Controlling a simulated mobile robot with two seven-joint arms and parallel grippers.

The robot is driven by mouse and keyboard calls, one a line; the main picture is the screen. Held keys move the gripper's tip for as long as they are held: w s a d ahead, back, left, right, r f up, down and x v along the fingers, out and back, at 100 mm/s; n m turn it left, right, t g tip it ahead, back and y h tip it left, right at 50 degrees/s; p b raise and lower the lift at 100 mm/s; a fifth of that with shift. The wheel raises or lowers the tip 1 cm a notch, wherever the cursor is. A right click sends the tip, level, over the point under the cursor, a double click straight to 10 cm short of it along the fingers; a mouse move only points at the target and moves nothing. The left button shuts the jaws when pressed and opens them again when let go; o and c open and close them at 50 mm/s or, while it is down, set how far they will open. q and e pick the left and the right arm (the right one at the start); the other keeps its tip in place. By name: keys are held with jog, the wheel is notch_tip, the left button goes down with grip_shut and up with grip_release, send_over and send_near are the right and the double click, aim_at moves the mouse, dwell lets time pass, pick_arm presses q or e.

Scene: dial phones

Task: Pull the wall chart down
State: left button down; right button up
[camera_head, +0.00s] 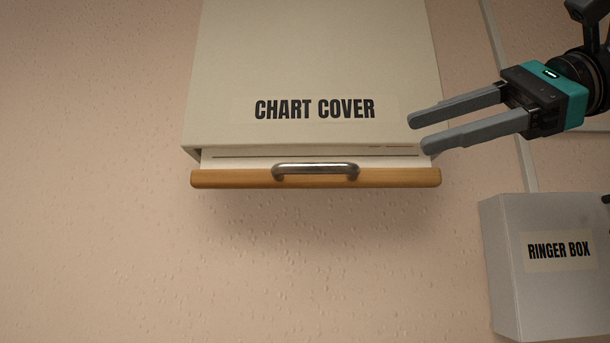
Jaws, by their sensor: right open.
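The wall chart (229,162) shows only as a narrow white strip under the cream chart cover (310,60). A wooden bar (230,179) runs along its lower edge. A curved metal handle (316,167) is fixed at the middle of the bar. My right gripper (416,134) comes in from the right with its two grey fingers apart and nothing between them. Its fingertips are in front of the cover's lower right corner, right of and a little above the handle. My left gripper is not in view.
A grey ringer box (545,265) is on the wall at the lower right. A pale conduit (522,150) runs along the wall above it, behind my right gripper. The wall (310,275) below the bar is bare.

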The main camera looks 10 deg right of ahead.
aim_at(325, 164)
jog(key=x, duration=1.4)
jog(key=shift+w+a, duration=0.2)
jog(key=shift+a, duration=0.05)
grip_shut()
dwell(1.0)
